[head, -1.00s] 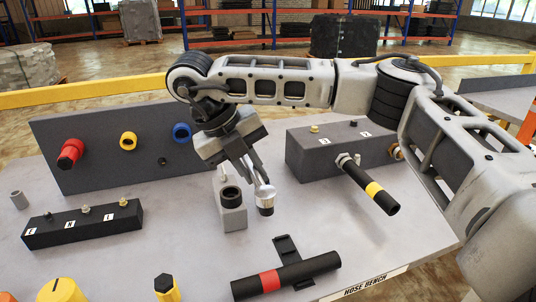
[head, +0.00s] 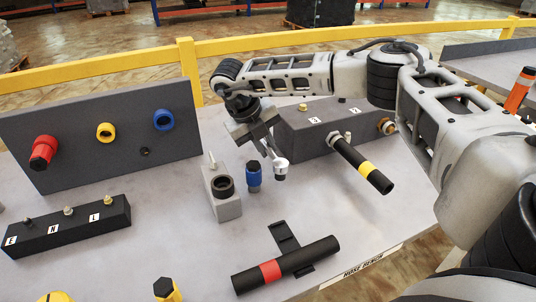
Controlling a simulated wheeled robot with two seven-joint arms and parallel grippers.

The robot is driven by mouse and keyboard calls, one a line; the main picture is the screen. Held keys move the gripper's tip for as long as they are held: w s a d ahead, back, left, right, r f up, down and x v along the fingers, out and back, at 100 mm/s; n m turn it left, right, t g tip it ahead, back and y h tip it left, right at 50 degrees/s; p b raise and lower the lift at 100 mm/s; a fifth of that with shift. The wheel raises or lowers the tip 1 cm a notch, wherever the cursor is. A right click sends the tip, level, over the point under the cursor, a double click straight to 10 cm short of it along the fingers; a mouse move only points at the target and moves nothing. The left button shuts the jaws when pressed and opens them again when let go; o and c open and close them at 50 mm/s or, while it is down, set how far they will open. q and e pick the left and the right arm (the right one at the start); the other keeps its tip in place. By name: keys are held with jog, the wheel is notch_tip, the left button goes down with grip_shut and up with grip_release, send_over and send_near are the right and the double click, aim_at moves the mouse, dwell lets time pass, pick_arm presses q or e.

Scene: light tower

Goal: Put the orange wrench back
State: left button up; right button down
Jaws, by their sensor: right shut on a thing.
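My right gripper (head: 272,153) is shut, low over the bench and just right of the grey block with a dark round socket. A small silver ring-like piece (head: 281,168) with a darker lower end shows at its fingertips. The fingers hide part of the held thing, and I see no orange on it, so I cannot tell whether it is the orange wrench. An orange upright piece (head: 521,90) with a dark band and black top shows at the right edge; I cannot tell what it is. My left gripper is not in view.
The socket block (head: 222,196) and a blue-and-black piece (head: 253,174) stand beside the gripper. A grey box (head: 308,142) with a yellow-banded black tube (head: 362,166) is behind right. A red-banded tube (head: 288,264) lies in front. An upright panel (head: 100,150) stands left.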

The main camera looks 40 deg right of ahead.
jog(key=x, duration=0.3)
jog(key=shift+w+f+p, duration=0.3)
jog(key=shift+w+p, duration=0.05)
jog(key=shift+p, duration=0.05)
jog(key=shift+f, duration=0.45)
jog(key=c, duration=1.4)
grip_release()
jog(key=shift+f, duration=0.1)
jog(key=b+v, duration=0.1)
jog(key=v, duration=1.1)
jog(key=shift+s, duration=0.1)
